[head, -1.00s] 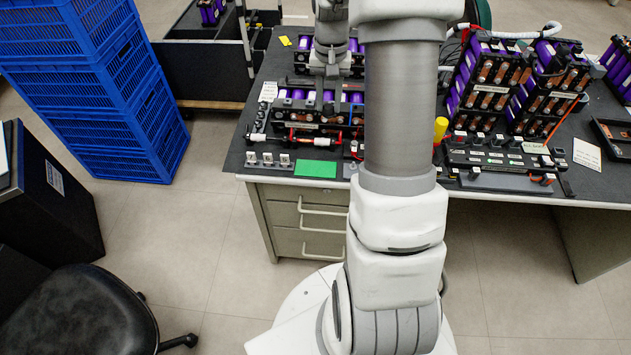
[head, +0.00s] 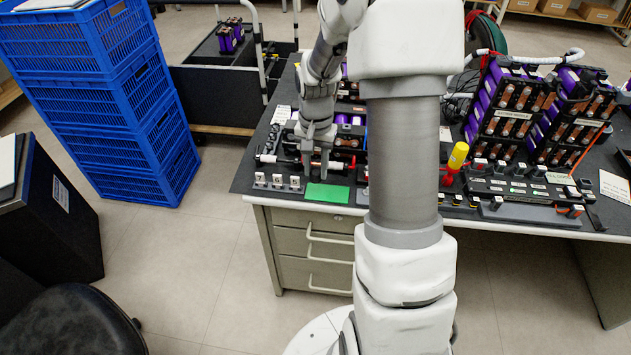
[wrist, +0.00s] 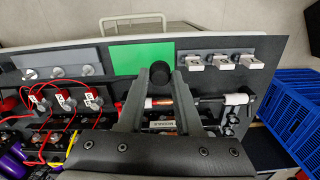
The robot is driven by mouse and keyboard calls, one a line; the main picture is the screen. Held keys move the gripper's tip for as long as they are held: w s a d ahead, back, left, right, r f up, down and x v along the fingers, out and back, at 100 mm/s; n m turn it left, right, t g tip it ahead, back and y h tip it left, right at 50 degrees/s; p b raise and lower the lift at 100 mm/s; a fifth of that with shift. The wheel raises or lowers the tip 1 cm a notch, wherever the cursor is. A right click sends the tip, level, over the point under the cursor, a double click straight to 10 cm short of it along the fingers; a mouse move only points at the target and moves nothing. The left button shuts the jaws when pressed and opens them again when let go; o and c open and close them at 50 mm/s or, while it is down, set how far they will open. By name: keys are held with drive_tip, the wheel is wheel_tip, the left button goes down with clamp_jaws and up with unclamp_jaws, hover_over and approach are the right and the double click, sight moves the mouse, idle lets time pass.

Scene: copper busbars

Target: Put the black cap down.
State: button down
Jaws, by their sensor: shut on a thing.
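The black cap (wrist: 160,70) is a small dark round piece between the fingertips of my gripper in the wrist view. My gripper (head: 316,174) is shut on it and points down over the table's front part in the head view. The cap is too small to make out in the head view. A green pad (head: 327,193) lies at the table's front edge, just in front of my fingertips. In the wrist view the green pad (wrist: 142,56) is beside the cap, which appears at its lower right edge. I cannot tell the cap's exact height above the table.
A red-and-black rod tool (wrist: 215,100) lies close by the fingers. Battery modules (head: 520,110) and a yellow-topped red tool (head: 456,160) stand at right. Blue crates (head: 120,120) stand left of the table.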

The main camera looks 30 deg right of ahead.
sight(315, 172)
drive_tip(key=shift+f+b, duration=0.55)
drive_tip(key=shift+f, duration=1.5)
drive_tip(key=shift+f, duration=0.1)
drive_tip(key=c, duration=0.6)
unclamp_jaws()
drive_tip(key=shift+f, duration=0.1)
